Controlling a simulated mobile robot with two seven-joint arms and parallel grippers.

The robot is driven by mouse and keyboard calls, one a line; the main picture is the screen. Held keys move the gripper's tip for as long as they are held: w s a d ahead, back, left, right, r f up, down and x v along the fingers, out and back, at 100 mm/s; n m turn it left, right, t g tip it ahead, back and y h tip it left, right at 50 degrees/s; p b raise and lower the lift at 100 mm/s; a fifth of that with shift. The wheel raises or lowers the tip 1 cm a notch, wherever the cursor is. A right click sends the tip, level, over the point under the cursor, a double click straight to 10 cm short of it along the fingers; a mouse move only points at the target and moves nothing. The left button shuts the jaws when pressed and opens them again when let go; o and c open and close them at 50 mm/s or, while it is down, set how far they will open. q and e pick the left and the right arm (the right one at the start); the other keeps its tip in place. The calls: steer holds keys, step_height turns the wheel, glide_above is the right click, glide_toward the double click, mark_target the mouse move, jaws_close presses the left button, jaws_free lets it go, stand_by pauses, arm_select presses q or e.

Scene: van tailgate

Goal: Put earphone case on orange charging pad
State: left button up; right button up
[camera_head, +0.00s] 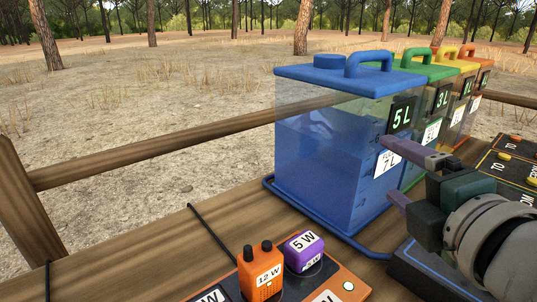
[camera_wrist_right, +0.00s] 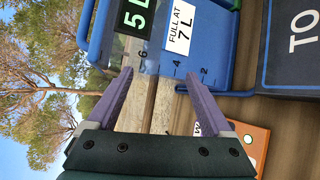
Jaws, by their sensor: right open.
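A small purple block (camera_head: 303,244) marked 5 W stands on a dark round spot on the orange-edged board (camera_head: 353,270) at the bottom of the head view; I cannot tell if it is the earphone case. An orange radio-like device (camera_head: 260,272) marked 12 W stands left of it. The board's orange edge also shows in the right wrist view (camera_wrist_right: 262,135). I cannot single out an orange charging pad. My right gripper (camera_head: 398,169) is open and empty, its purple fingers pointing left in front of the blue tank (camera_head: 315,160). It also shows in the right wrist view (camera_wrist_right: 159,75).
Green (camera_head: 415,60), yellow and orange tanks stand in a row behind the blue tank, which sits in a blue rail tray (camera_head: 330,232). A dark board with TO lettering (camera_head: 500,170) lies at right. A wooden rail (camera_head: 150,150) runs behind.

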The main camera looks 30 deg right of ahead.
steer(key=s+a+f+m+g+y, duration=0.1)
steer(key=s+a+f+m+g, duration=0.1)
steer(key=m, duration=0.1)
steer(key=s+a+f+m+g+y, duration=0.2)
steer(key=a+f+m, duration=0.1)
steer(key=m, duration=0.1)
steer(key=s+a+f+m+g+y, duration=0.1)
steer(key=s+a+f+m+g, duration=0.1)
steer(key=f+m+g, duration=0.1)
steer(key=shift+s+a+f+m+y, duration=0.2)
steer(key=shift+s+a+m+y, duration=0.15)
steer(key=shift+m, duration=0.35)
steer(key=s+a+g+y, duration=0.1)
steer(key=a, duration=0.1)
steer(key=s+a+f+m+g+y, duration=0.1)
steer(key=s+a, duration=0.1)
steer(key=s+a+g+y, duration=0.1)
steer(key=a, duration=0.2)
steer(key=shift+s+f, duration=0.15)
steer(key=shift+s, duration=0.05)
